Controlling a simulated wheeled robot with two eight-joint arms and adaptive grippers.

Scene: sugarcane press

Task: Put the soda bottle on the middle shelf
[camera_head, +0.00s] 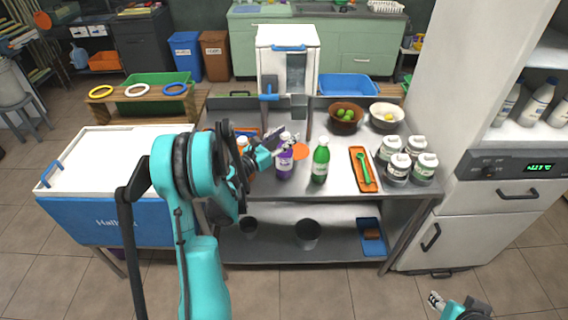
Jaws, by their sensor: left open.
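A green bottle (320,162) stands upright on the steel table, and a purple bottle (284,166) stands to its left. An orange-looking bottle (243,145) is partly hidden behind my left arm. I cannot tell which of these is the soda bottle. My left gripper (279,139) is open at the top of the purple bottle; I cannot tell if it touches. My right gripper (436,300) is low at the bottom right, away from the table. At right, a cabinet shelf (512,133) holds several white bottles (538,102); the table has a lower shelf (340,240).
Several lidded jars (398,166), an orange tray (357,157) with a green utensil, and two bowls (346,117) occupy the table's right side. A white-topped blue cooler (100,215) stands left. The cabinet's display panel (500,168) juts below its shelf. Floor is clear in front.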

